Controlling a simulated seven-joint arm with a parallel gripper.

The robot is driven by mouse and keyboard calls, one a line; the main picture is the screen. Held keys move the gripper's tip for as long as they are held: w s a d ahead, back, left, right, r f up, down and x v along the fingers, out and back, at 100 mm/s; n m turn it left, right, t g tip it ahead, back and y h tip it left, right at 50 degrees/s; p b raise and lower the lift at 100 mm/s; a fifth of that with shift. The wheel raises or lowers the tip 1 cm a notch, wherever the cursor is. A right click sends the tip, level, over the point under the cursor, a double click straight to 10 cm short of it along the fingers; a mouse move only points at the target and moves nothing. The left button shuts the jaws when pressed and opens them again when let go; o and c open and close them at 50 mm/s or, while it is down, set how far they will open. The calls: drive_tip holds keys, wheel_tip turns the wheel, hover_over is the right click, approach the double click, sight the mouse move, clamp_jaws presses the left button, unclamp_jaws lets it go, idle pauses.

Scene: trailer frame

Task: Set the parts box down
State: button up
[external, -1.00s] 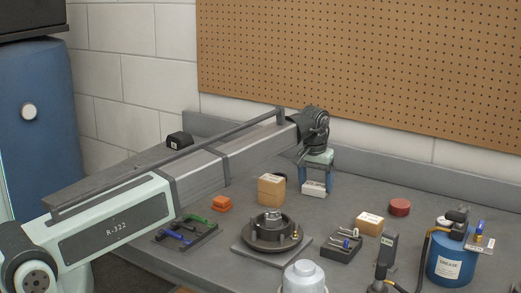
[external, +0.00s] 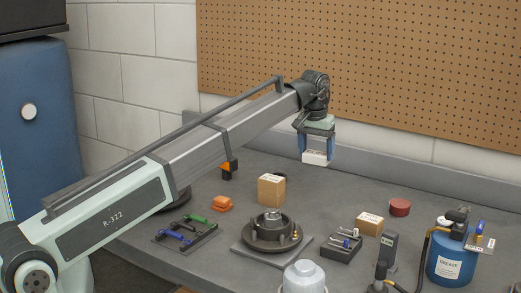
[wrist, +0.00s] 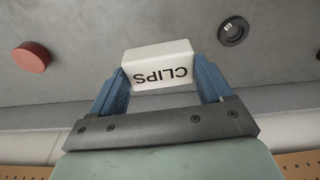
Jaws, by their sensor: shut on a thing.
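The parts box is a small white box (external: 316,157) with dark lettering. In the wrist view the white box (wrist: 158,66) reads CLIPS, upside down. My gripper (external: 317,150) is shut on it, with one blue finger on each side. In the wrist view the fingers of my gripper (wrist: 160,80) press against the box's two ends. The box is held in the air above the back of the grey bench (external: 345,190), apart from its surface. It looks about level.
A cardboard box (external: 271,190) stands below and left of the held box. A red round tin (external: 400,207), another carton (external: 370,224), a dark tray of tools (external: 342,246) and a round metal hub (external: 270,228) stand nearer the front. Bench between cardboard box and red tin is clear.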

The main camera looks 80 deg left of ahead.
drive_tip(key=s+a+n, duration=0.2)
drive_tip(key=s+a, duration=1.1)
drive_tip(key=s, duration=0.3)
drive_tip(key=s+a+n, duration=0.2)
drive_tip(key=s+a, duration=1.1)
drive_tip(key=s, duration=0.4)
drive_tip(key=shift+w+d+f+m, duration=0.1)
drive_tip(key=shift+d+f+m, duration=0.25)
drive_tip(key=shift+f+m, duration=0.9)
drive_tip(key=shift+w+d+f+m, duration=0.15)
drive_tip(key=shift+d+f+m, duration=0.25)
drive_tip(key=shift+f, duration=1.6)
drive_tip(key=shift+w+d+f+m, duration=0.1)
drive_tip(key=shift+d+f+m, duration=0.25)
drive_tip(key=shift+f+m, duration=0.9)
drive_tip(key=shift+f+n, duration=0.4)
drive_tip(key=shift+f, duration=0.1)
drive_tip(key=o, duration=1)
drive_tip(key=shift+c, duration=0.2)
wheel_tip(320, 180, up, 12)
drive_tip(key=s+d, duration=0.1)
drive_tip(key=shift+s+d, duration=0.15)
